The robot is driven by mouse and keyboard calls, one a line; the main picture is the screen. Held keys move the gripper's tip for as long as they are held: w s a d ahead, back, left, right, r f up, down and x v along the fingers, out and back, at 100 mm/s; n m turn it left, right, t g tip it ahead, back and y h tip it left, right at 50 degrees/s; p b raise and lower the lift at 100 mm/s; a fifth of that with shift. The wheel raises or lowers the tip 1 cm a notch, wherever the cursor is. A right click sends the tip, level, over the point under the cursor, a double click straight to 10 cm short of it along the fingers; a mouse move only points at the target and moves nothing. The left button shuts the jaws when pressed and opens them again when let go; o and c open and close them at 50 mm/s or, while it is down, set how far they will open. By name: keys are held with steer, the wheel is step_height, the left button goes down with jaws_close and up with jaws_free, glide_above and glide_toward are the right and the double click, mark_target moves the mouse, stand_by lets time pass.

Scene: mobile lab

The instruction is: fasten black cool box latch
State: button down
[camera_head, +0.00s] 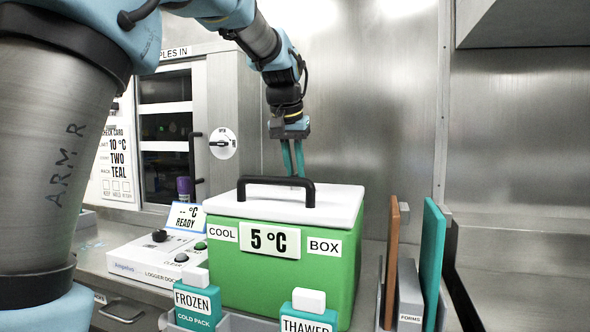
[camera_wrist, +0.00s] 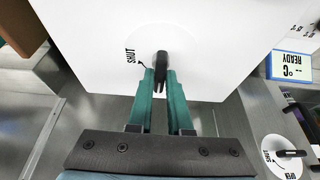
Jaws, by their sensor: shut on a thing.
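The black cool box latch (camera_wrist: 161,60) is on a round white plate on the white lid in the wrist view. The word SHUT (camera_wrist: 131,56) and a short mark lie to its left. My gripper (camera_wrist: 159,76) is shut on the latch, with one teal finger on each side. The latch lies lengthwise between the fingers, pointing towards my palm. In the head view my gripper (camera_head: 294,174) reaches down behind the black handle of the green cool box (camera_head: 225,275). The lid (camera_head: 335,200) is on the box; the latch is hidden there.
A logger dock (camera_head: 150,258) and a READY display (camera_head: 186,216) stand left of the box. Another dial latch (camera_head: 223,143) is on the cabinet at the back. FROZEN (camera_head: 198,305) and THAWED (camera_head: 308,322) packs stand in front. Upright boards (camera_head: 432,265) stand to the right.

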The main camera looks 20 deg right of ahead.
steer(key=shift+m, duration=0.3)
steer(key=m+p, duration=0.1)
steer(key=m+g+p, duration=0.1)
steer(key=m, duration=0.1)
steer(key=shift+w+a+r+h, duration=0.15)
steer(key=shift+h, duration=0.25)
steer(key=m+g+p, duration=0.1)
steer(key=m, duration=0.2)
steer(key=m+g+p, duration=0.1)
steer(key=m, duration=0.1)
steer(key=shift+w+m+h, duration=0.15)
steer(key=shift+m+h, duration=0.15)
steer(key=shift+m, duration=0.1)
steer(key=m+g+p, duration=0.2)
steer(key=m+p, duration=0.1)
steer(key=m, duration=0.2)
steer(key=shift+w, duration=0.1)
steer(key=shift+m+g+y+p, duration=0.65)
steer(key=shift+m+p, duration=0.35)
steer(key=shift+m, duration=0.7)
steer(key=c, duration=0.8)
jaws_free()
steer(key=shift+c, duration=0.2)
